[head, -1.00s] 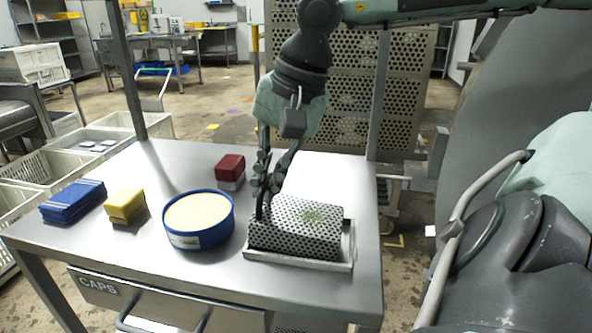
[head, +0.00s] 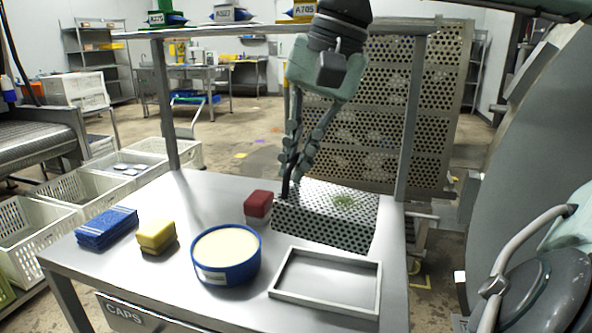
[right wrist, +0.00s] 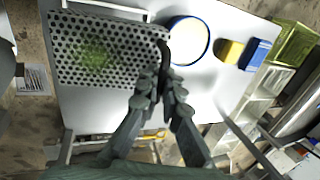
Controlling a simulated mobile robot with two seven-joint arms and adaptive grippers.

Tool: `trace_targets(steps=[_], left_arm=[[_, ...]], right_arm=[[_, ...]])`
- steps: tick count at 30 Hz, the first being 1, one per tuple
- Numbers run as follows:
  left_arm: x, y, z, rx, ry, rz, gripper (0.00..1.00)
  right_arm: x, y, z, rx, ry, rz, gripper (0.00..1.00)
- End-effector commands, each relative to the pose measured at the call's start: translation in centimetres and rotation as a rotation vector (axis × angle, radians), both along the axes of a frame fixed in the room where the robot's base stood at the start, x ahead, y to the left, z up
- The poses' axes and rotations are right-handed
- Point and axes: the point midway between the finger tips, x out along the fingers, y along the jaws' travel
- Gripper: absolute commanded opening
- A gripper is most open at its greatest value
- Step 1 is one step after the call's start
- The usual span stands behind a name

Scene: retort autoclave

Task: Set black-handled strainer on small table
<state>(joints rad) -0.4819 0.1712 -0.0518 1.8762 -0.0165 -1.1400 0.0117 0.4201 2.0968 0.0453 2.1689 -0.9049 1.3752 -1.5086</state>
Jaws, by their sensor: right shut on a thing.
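The strainer (head: 325,217) is a perforated grey metal box with a greenish patch on its face and a black handle. It also shows in the right wrist view (right wrist: 105,50). My right gripper (head: 290,172) is shut on the black handle at the strainer's left end, with the fingers pointing down. It also shows in the right wrist view (right wrist: 160,80). The strainer hangs above the far right part of the steel table (head: 200,205), behind the shallow tray (head: 325,304), which is empty. Which table is the small one, I cannot tell. My left gripper is not in view.
A blue-rimmed round tub (head: 227,272), a red block (head: 258,204), a yellow sponge (head: 156,234) and blue cloths (head: 106,228) sit on the table. A perforated rack (head: 385,120) stands behind. White crates (head: 45,235) are at the left; a large curved grey body (head: 520,140) is at the right.

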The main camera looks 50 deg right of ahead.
Motion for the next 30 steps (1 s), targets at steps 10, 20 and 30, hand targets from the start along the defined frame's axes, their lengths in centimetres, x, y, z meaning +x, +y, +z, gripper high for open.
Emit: trace_targets(steps=[10, 20, 30], left_arm=[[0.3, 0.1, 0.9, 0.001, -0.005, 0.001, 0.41], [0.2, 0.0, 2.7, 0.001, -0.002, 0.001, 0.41], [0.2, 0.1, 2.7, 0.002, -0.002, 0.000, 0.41]], right_arm=[[0.0, 0.0, 0.8, 0.000, -0.001, 0.000, 0.00], [0.0, 0.0, 3.2, 0.000, -0.002, 0.001, 0.00], [0.0, 0.0, 3.5, 0.000, -0.001, 0.000, 0.00]])
